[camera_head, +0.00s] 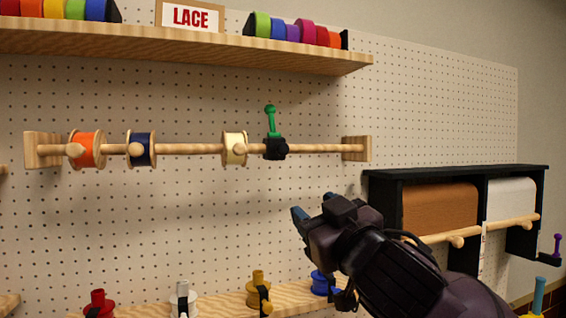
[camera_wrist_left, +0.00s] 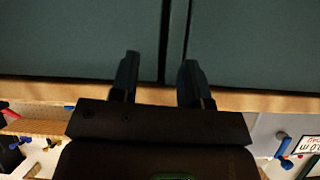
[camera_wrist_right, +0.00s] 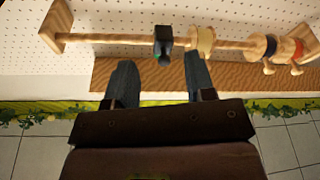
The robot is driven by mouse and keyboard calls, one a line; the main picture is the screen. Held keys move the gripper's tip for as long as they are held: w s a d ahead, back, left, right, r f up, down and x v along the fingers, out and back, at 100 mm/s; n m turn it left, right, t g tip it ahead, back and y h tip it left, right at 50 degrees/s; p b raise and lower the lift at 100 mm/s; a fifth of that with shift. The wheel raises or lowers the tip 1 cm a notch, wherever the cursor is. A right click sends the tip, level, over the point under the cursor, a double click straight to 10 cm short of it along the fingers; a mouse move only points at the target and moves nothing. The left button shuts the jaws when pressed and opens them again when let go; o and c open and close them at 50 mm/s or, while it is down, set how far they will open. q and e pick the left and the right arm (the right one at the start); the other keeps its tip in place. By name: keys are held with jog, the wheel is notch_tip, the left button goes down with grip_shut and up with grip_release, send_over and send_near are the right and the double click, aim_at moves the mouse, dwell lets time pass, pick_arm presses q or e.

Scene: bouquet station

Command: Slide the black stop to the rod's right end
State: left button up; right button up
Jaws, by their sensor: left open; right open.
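The black stop (camera_head: 275,148) with its upright green lever (camera_head: 271,118) sits on the wooden rod (camera_head: 190,149), just right of the cream spool (camera_head: 235,148). Bare rod runs from the stop to the right end bracket (camera_head: 356,149). My right gripper (camera_head: 315,207) is open and empty, below and to the right of the stop, apart from it. In the right wrist view the stop (camera_wrist_right: 163,42) shows beyond and between the open fingers (camera_wrist_right: 157,85), with the rod behind. My left gripper (camera_wrist_left: 158,80) is open and empty, facing dark grey-blue panels, away from the rod.
An orange spool (camera_head: 88,149) and a navy spool (camera_head: 142,149) hang farther left on the rod. A shelf (camera_head: 190,45) with coloured rolls is above. A black rack (camera_head: 455,172) with paper rolls stands right. Several small bottle-like items stand on a lower shelf (camera_head: 215,303).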

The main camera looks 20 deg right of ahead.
jog(key=n+t, duration=0.1)
send_near(284, 150)
jog(key=shift+y, duration=0.4)
jog(key=p+x, duration=0.3)
jog(key=x, duration=0.7)
jog(key=shift+w+d, duration=0.15)
jog(key=shift+w, duration=0.1)
grip_shut()
